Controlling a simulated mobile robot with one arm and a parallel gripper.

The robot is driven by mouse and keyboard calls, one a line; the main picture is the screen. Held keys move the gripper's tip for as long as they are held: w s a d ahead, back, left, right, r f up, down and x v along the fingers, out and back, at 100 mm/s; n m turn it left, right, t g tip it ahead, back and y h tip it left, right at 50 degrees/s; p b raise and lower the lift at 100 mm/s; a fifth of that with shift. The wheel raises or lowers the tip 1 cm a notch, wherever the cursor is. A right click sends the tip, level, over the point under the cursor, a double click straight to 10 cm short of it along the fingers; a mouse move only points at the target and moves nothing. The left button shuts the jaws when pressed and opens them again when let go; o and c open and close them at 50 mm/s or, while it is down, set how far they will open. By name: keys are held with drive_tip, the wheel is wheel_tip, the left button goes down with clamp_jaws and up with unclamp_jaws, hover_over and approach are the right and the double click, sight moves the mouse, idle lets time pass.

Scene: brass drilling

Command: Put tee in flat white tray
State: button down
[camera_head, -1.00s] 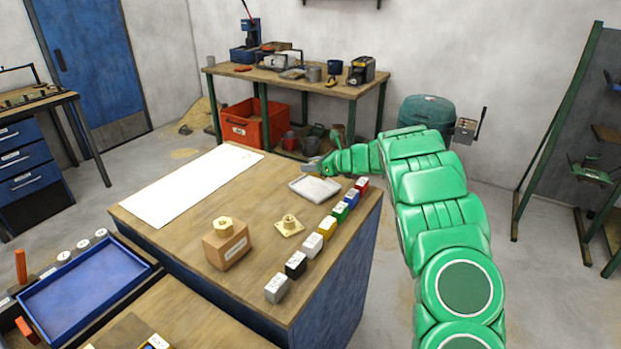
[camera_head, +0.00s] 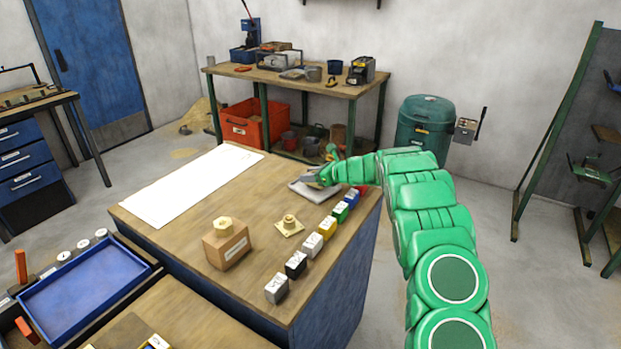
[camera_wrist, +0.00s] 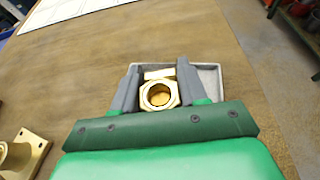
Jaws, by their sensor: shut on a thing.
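My gripper (camera_wrist: 159,92) is shut on the tee (camera_wrist: 160,95), a brass fitting with a hexagonal collar and a round opening, held between its two grey fingers in the wrist view. The flat white tray (camera_wrist: 210,75) lies behind and under the tee in that view; whether the tee touches it I cannot tell. In the head view the tray (camera_head: 305,191) sits at the far right of the wooden bench, with my gripper (camera_head: 314,176) over its far part. The tee is not clear in the head view.
A row of several coloured blocks (camera_head: 313,245) runs along the bench's right edge. A brass flanged fitting (camera_head: 290,225) and a box with a brass hex piece on it (camera_head: 226,245) stand nearer. A white sheet (camera_head: 190,185) covers the left side.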

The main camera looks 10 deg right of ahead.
drive_tip(key=shift+f, duration=0.4)
drive_tip(key=c, duration=0.6)
unclamp_jaws()
drive_tip(key=shift+f, duration=0.15)
drive_tip(key=v, duration=1.2)
